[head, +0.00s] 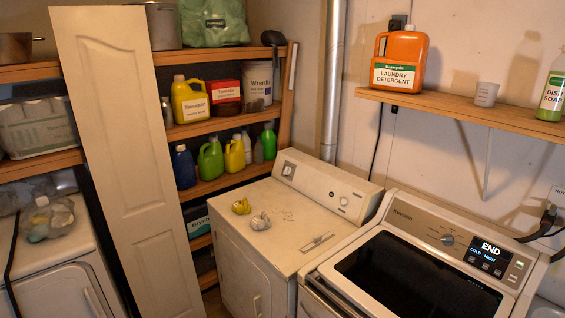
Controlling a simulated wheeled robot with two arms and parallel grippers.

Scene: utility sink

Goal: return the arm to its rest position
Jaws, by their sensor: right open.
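I can make out neither my left nor my right gripper in the head view, and no arm of mine shows clearly. Nothing in view is seen to be held. The white washer (405,208) stands at the lower right with a dark lid and a lit panel reading END. The white dryer (275,222) stands to its left.
An orange laundry detergent jug (400,62), a small cup (486,94) and a dish soap bottle (552,90) stand on the right wall shelf (455,108). A white panel door (125,150) leans at left before shelves of bottles. The dryer top is mostly clear.

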